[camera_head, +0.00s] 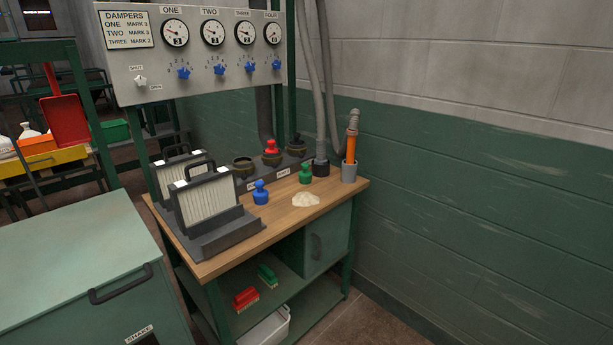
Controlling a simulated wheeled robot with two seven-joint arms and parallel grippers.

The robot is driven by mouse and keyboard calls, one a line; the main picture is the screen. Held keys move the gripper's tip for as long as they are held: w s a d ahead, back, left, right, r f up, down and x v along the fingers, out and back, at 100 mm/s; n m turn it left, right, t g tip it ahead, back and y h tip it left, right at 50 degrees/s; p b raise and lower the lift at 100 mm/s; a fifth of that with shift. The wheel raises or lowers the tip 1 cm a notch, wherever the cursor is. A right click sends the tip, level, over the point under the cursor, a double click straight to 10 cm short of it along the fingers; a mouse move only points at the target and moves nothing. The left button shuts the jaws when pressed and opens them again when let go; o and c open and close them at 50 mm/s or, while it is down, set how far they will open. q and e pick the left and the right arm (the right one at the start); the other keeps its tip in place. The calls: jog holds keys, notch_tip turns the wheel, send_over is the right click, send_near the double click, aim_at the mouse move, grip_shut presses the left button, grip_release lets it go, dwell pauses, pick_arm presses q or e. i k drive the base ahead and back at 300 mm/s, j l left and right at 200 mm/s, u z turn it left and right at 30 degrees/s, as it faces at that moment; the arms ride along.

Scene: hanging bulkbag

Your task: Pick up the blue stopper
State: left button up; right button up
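The blue stopper (261,193) stands upright on the wooden bench top (283,216). It has a round knob above a wider base. It sits just right of the filter panels and in front of the dark socket row. Nothing touches it that I can see. Neither of my grippers is in view.
White pleated filters (207,201) stand in a dark rack at left. A green stopper (305,173), a pale powder heap (306,199) and a grey cup (348,172) with an orange-handled tool are to the right. A red stopper (271,147) sits in the socket row (243,166) behind.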

aim_at(259, 194)
jog(key=i+l+u, duration=0.3)
jog(key=i+l, duration=0.25)
jog(key=i, duration=0.15)
jog(key=i+l+u, duration=0.3)
jog(key=i+l, duration=0.35)
jog(key=l, duration=0.1)
